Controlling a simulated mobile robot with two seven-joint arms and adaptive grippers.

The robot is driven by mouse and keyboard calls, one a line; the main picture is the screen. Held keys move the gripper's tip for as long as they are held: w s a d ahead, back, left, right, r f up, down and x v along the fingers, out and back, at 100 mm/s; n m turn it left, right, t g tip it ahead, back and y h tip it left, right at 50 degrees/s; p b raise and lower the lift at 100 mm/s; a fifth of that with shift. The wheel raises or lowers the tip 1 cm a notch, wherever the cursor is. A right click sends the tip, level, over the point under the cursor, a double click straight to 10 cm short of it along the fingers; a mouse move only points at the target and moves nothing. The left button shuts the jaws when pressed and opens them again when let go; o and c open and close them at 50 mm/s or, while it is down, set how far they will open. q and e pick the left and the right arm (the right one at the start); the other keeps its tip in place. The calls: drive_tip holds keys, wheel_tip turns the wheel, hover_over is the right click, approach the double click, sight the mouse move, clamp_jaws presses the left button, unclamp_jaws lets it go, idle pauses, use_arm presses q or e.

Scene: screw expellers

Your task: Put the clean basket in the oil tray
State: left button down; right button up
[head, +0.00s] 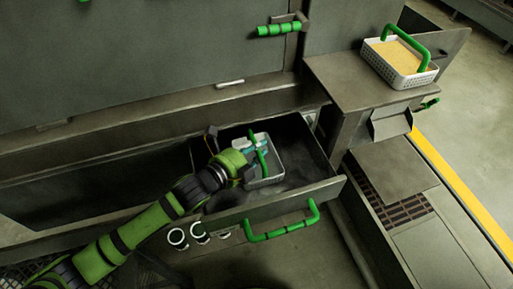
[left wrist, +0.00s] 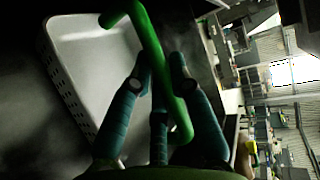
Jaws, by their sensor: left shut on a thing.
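The clean basket (head: 269,175) is white, empty as far as I can see, with perforated sides and a green handle. It is inside the pulled-out oil tray (head: 330,187), a dark metal drawer with a green pull handle (head: 283,232). My left gripper (head: 251,160) is shut on the basket's green handle. In the left wrist view the fingers (left wrist: 160,88) close around the handle (left wrist: 150,35), with the white basket (left wrist: 95,45) beside it. Whether the basket touches the tray floor is hard to tell. My right gripper is not in view.
A second white basket (head: 383,72) with yellow contents and a green handle stands on the ledge (head: 350,88) at the upper right. Several white rings (head: 198,232) lie below the drawer. The machine wall rises behind the tray.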

use_arm(q)
drive_tip(key=shift+f, duration=0.1)
drive_tip(key=c, duration=1.1)
unclamp_jaws()
drive_tip(key=shift+c, duration=0.2)
drive_tip(key=v, duration=1.2)
drive_tip(key=shift+s, duration=0.1)
